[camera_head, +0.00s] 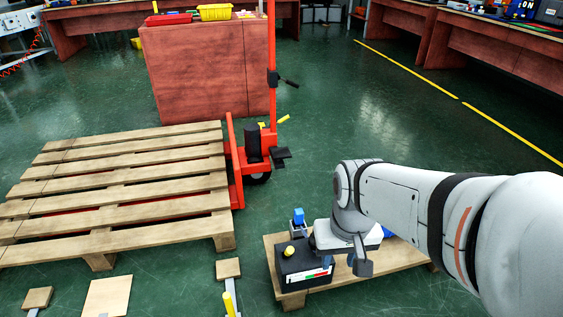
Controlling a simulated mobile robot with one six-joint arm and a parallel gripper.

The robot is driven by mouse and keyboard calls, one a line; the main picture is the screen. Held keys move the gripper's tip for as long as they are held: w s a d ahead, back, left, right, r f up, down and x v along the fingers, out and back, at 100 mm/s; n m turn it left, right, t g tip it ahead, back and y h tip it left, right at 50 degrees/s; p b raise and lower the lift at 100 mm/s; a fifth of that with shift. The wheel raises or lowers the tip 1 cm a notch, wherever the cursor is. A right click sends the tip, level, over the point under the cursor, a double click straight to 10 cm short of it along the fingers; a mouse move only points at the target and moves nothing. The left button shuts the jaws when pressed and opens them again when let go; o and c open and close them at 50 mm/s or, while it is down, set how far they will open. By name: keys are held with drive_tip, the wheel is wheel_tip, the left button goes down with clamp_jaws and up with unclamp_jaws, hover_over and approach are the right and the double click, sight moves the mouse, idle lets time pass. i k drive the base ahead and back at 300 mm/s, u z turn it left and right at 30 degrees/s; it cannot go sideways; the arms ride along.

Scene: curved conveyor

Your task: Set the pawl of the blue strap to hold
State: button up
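No blue strap or pawl can be clearly made out. A small blue block (298,216) stands on a grey piece at the far left corner of a low wooden board. Another bit of blue (389,237) shows just right of my wrist, mostly hidden by my arm. My gripper (362,264) points down over the board, just right of a black box (296,266) with a yellow knob (289,251) on top. A dark finger shows, but the gap between fingers does not. I cannot tell whether it touches or holds anything.
The low wooden board (413,258) lies under my arm. A large wooden pallet (120,185) and a red pallet jack (236,165) stand at left. Green floor is clear behind my arm.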

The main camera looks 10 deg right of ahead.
sight(289, 252)
drive_tip(key=z, duration=0.5)
drive_tip(key=k, duration=2.1)
drive_tip(key=u, duration=0.65)
drive_tip(key=i, duration=1.5)
drive_tip(key=u, duration=0.05)
